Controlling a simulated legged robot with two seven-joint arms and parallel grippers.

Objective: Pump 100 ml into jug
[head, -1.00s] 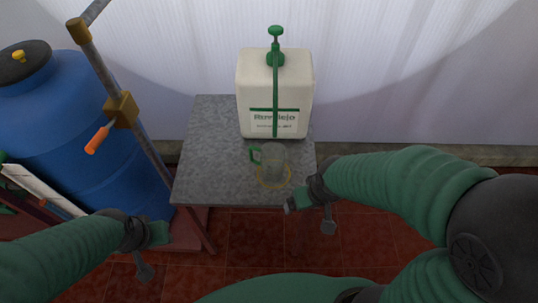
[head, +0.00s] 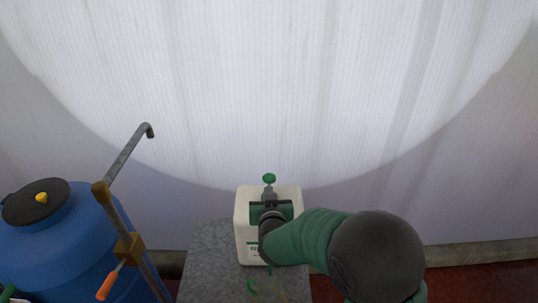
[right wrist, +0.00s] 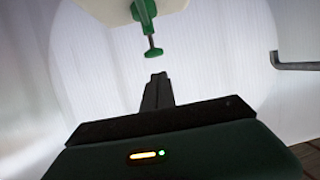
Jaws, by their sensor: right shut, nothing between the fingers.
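The white canister (head: 242,240) stands on the grey table, partly covered by my right arm. Its green pump knob (head: 269,178) shows at the top. In the right wrist view the green knob (right wrist: 153,53) is just beyond my fingertips, with a small gap. My right gripper (head: 269,193) is at the canister's top in front of the knob. Its fingers (right wrist: 159,77) are shut and empty. The clear jug's green handle (head: 252,288) shows at the bottom edge; most of the jug is cut off or faint. My left gripper is out of view.
The grey table (head: 208,262) carries the canister and jug. A pale translucent wall (head: 270,90) stands behind.

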